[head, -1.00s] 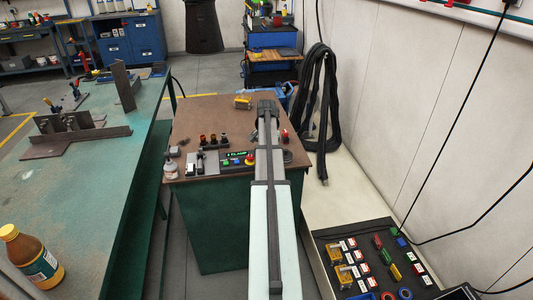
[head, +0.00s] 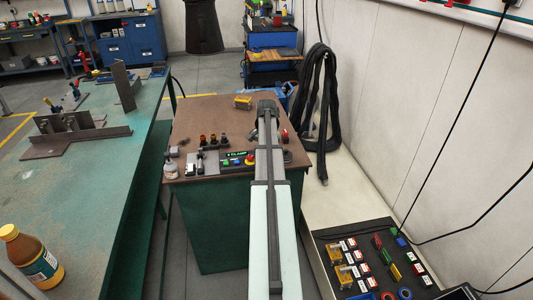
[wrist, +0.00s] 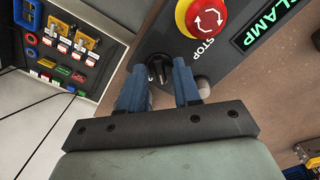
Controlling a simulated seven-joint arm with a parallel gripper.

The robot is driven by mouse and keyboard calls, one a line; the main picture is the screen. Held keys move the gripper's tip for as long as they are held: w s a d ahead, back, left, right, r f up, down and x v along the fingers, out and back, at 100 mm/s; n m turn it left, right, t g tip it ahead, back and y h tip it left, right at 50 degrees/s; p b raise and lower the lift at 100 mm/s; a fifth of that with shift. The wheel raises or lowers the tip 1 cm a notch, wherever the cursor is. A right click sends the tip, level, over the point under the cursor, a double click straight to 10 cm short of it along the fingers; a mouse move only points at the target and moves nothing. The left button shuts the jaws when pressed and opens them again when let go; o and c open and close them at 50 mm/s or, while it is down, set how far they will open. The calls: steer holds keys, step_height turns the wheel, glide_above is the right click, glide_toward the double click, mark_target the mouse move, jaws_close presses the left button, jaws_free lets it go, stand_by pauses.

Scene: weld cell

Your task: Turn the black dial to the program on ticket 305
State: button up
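The black dial (wrist: 157,67) is on the control panel (wrist: 232,62), beside a red and yellow stop button (wrist: 206,17). My gripper (wrist: 158,67) is open, with one blue finger on each side of the dial; I see no clear contact. The dial's pointer and markings are too small or covered to read. I can make out no ticket 305.
A black tray (head: 350,231) of coloured parts is at lower right. A yellow part (head: 243,102) lies at the bench's back. A hose (head: 321,110) hangs on the right.

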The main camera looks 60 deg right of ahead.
steer(key=shift+o, duration=0.2)
steer(key=shift+r, duration=0.1)
step_height(320, 180, up, 14)
steer(key=shift+f, duration=0.2)
stand_by(0.4)
stand_by(0.5)
